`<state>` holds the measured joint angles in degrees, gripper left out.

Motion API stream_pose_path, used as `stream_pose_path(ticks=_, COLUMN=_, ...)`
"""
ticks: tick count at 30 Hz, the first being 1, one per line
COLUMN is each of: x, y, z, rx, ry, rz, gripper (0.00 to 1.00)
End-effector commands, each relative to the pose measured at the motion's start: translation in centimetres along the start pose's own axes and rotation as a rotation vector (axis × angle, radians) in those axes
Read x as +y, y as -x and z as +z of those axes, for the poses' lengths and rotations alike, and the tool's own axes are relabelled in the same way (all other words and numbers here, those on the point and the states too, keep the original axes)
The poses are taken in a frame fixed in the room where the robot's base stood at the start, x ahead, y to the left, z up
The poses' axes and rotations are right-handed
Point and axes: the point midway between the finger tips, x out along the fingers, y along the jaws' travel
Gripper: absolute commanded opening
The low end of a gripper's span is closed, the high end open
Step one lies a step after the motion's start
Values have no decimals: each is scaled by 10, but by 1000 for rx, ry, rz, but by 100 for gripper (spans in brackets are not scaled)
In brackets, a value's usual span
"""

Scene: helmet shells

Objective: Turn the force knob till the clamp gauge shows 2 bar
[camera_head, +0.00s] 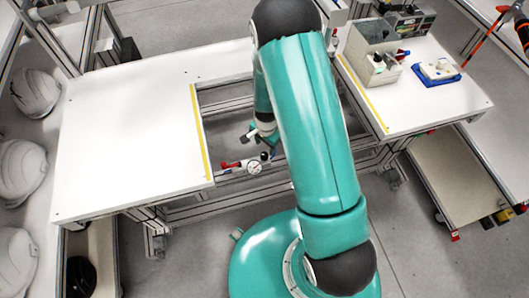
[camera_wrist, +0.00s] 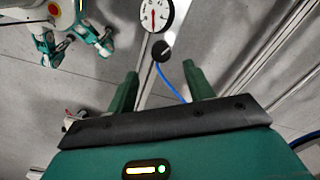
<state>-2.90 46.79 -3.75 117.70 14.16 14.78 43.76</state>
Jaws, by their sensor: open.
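The clamp gauge (camera_wrist: 157,14) is a round white dial with a red needle at the top edge of the wrist view, which cuts it off. The needle lies roughly upright in the picture; the reading is too small to tell. The gauge also shows as a small white dial (camera_head: 254,168) in the head view. The black round force knob (camera_wrist: 162,50) with a pale mark sits just below the gauge. My gripper (camera_wrist: 162,84) is open and empty, its two green fingers apart, with the knob beyond the gap between their tips. In the head view my arm largely hides the gripper.
A blue hose (camera_wrist: 172,84) runs down from beside the knob. A red handle (camera_head: 231,165) is left of the gauge. A white table (camera_head: 130,130) stands left, and another (camera_head: 430,100) right holds a grey bin (camera_head: 370,62) and a blue tray (camera_head: 437,78). White helmet shells (camera_head: 22,170) line the left.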

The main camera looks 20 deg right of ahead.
Motion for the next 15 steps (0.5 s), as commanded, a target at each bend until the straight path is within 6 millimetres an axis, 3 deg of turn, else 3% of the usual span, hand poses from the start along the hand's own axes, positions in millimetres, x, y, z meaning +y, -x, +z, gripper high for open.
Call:
stream_pose_path(ticks=9, x=-2, y=-56, z=-2, rx=0, ry=-1, rz=0, gripper=52)
stream_pose_path(ticks=15, x=-3, y=-72, z=-3, rx=0, ry=0, rz=-1, gripper=52)
